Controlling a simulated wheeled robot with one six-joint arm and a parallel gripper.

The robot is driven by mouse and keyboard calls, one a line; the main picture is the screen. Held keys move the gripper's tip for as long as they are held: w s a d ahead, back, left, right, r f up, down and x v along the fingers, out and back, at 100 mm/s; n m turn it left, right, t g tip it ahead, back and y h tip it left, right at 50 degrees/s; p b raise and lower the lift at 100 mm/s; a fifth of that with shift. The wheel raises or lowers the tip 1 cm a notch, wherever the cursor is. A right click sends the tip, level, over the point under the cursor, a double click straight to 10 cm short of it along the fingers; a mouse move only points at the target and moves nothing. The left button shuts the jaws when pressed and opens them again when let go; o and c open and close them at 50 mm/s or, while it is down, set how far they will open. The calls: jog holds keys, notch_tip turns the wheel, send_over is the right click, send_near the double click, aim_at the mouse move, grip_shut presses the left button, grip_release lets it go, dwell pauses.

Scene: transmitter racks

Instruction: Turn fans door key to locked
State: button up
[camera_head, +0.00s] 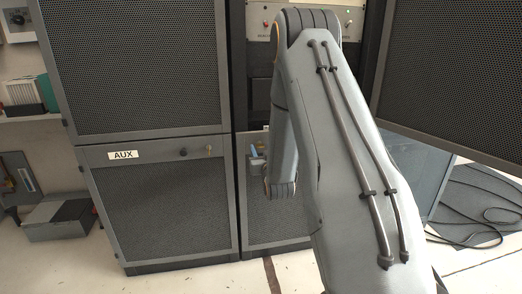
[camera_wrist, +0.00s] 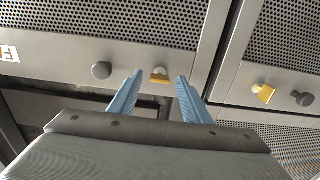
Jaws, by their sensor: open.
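The fans door key (camera_wrist: 159,77) is a small yellow key in a grey door frame. In the wrist view its wide bow lies roughly crosswise, with a pale part behind it. In the head view, my gripper (camera_head: 257,155) shows as small blue parts by the middle rack; my arm hides the key there.
A dark round knob (camera_wrist: 101,70) sits left of the key. Another yellow key (camera_wrist: 263,94) and dark knob (camera_wrist: 302,98) are on the neighbouring door. The AUX door (camera_head: 165,205) stands left of my arm. An open mesh door (camera_head: 460,75) hangs at right; cables (camera_head: 480,220) lie on the floor.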

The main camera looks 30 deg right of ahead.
jog(key=shift+w+d, duration=0.15)
jog(key=shift+w, duration=0.4)
jog(key=c, duration=1.1)
jog(key=shift+o, duration=0.3)
